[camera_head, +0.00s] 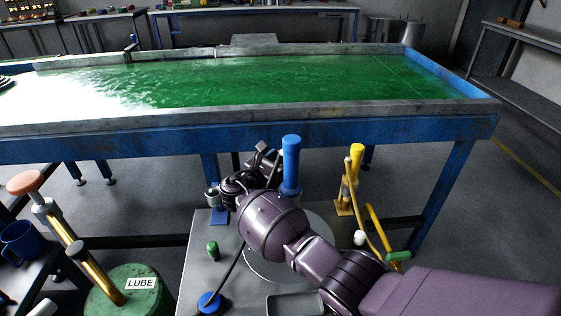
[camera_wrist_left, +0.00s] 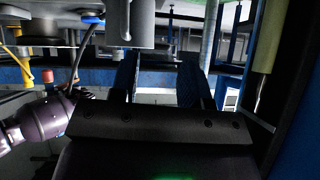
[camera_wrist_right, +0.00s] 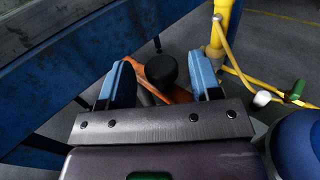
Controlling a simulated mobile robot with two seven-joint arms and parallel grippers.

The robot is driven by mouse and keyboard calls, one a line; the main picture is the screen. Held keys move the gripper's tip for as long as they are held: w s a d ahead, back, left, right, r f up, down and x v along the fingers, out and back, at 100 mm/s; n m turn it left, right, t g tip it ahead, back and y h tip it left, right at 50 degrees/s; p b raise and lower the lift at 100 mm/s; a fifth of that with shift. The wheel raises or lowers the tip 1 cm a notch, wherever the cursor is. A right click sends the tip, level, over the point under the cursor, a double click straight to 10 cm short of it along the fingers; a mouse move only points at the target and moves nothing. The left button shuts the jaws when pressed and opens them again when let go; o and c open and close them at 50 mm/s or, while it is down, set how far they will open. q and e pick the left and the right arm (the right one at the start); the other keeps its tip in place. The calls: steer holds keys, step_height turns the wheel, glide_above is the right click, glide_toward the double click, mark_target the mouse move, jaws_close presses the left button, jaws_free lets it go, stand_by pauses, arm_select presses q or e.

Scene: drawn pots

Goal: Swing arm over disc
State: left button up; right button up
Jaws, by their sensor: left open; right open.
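The round grey disc (camera_head: 318,222) lies on the metal bench top, mostly covered by my purple right arm in the head view. A thin dark rod (camera_head: 229,272) rises at a slant from a blue round base (camera_head: 210,302) on the bench; its upper end is behind my arm. My right gripper (camera_wrist_right: 162,82) is open; a black round knob (camera_wrist_right: 161,70) shows between its fingers, with an orange-brown part below it. I cannot tell whether the fingers touch it. My left gripper (camera_wrist_left: 158,82) is open, with no object visible in it; it is outside the head view.
A blue upright cylinder (camera_head: 291,165) stands beside my right arm. A yellow post (camera_head: 356,165) with hoses stands to its right. A green LUBE can (camera_head: 130,295) and a brass pump (camera_head: 95,270) are at the lower left. A blue-framed tank (camera_head: 250,128) crosses behind.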

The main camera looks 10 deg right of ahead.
step_height(320, 180, up, 20)
steer(key=p, duration=0.5)
steer(key=shift+p, duration=0.3)
